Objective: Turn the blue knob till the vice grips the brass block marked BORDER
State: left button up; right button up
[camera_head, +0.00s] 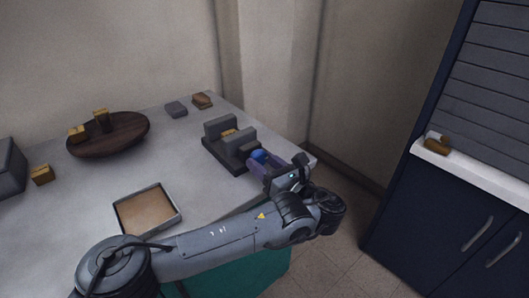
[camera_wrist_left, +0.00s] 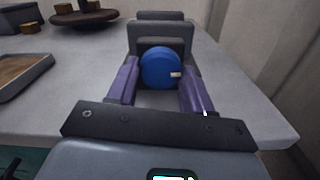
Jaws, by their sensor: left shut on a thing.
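The grey vice (camera_head: 217,127) stands near the table's right corner. A small brass block (camera_head: 229,132) sits between its jaws; its marking is too small to read, and I cannot tell whether both jaws touch it. The blue knob (camera_head: 259,155) is on the vice's near end. My left gripper (camera_head: 257,163) is shut on the knob, with a purple finger on each side. In the left wrist view the round knob (camera_wrist_left: 160,68) faces me with a small pale mark at its right, and it hides the block. My right gripper is not in view.
A dark round wooden tray (camera_head: 125,146) with brass blocks stands at the back left. A shallow tray (camera_head: 176,225) lies near the table's front edge. Grey and brown blocks (camera_head: 202,100) lie behind the vice. A navy cabinet (camera_head: 430,215) with a white ledge stands at the right.

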pick_arm(q)
jog(key=m+p, duration=0.2)
jog(key=p, duration=0.2)
jog(key=m+p, duration=0.3)
jog(key=p, duration=0.1)
jog(key=m+p, duration=0.3)
jog(key=p, duration=0.2)
jog(key=shift+r, duration=0.25)
jog(key=m+p, duration=0.1)
jog(key=m, duration=0.1)
jog(key=shift+f+m+p, duration=0.1)
jog(key=shift+m+p, duration=0.2)
jog(key=shift+m, duration=0.1)
jog(key=shift+f+m+p, duration=0.1)
jog(key=shift+m+p, duration=0.3)
jog(key=shift+m, duration=1.1)
jog(key=o, duration=1)
jog(key=shift+o, duration=0.2)
